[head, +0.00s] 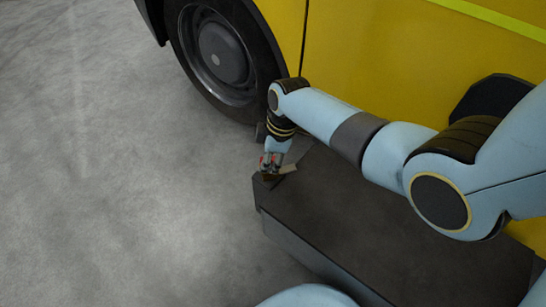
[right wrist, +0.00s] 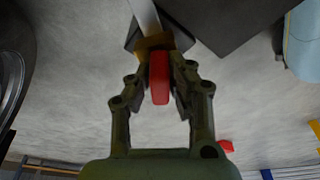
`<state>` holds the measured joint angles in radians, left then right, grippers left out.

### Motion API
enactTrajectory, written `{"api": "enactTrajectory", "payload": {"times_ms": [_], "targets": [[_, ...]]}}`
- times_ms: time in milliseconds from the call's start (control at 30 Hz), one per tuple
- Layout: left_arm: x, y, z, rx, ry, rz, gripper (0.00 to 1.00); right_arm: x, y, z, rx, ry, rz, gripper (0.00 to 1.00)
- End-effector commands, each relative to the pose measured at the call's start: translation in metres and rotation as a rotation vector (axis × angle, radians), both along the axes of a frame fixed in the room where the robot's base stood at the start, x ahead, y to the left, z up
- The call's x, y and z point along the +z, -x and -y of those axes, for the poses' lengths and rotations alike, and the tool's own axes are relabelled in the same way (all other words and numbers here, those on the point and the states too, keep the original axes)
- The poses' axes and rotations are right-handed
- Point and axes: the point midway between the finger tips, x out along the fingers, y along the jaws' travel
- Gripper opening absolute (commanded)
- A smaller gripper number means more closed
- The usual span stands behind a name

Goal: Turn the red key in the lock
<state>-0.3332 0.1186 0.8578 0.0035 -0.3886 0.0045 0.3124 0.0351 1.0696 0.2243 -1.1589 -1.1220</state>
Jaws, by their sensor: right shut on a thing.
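The red key (right wrist: 160,82) is between the two fingers of my right gripper (right wrist: 161,88) in the right wrist view. The fingers are shut on it from both sides. The key's far end meets a small brass-coloured block (right wrist: 154,42), which looks like the lock. A pale metal strip (right wrist: 145,14) runs up from it. The lock is mostly hidden there, and the key's angle is hard to tell. My left gripper is not in view.
The dark low box (head: 385,225) stands beside a yellow vehicle (head: 390,60) with a black wheel (head: 222,55). Open grey concrete floor (head: 110,190) lies to the left. A small red object (right wrist: 226,146) is in the wrist view background.

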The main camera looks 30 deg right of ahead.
Motion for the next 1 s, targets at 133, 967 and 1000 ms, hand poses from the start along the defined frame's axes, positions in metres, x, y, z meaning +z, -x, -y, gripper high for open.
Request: {"api": "enactTrajectory", "payload": {"times_ms": [133,967,1000], "targets": [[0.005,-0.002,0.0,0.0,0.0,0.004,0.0,0.001,0.001,0.0,-0.072,-0.001,-0.001,0.0],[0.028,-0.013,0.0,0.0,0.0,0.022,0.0,0.001,0.002,-0.002,-0.55,-0.002,-0.002,0.0],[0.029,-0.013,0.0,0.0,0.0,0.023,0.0,0.001,0.002,-0.002,-0.58,-0.001,-0.002,0.0]]}}
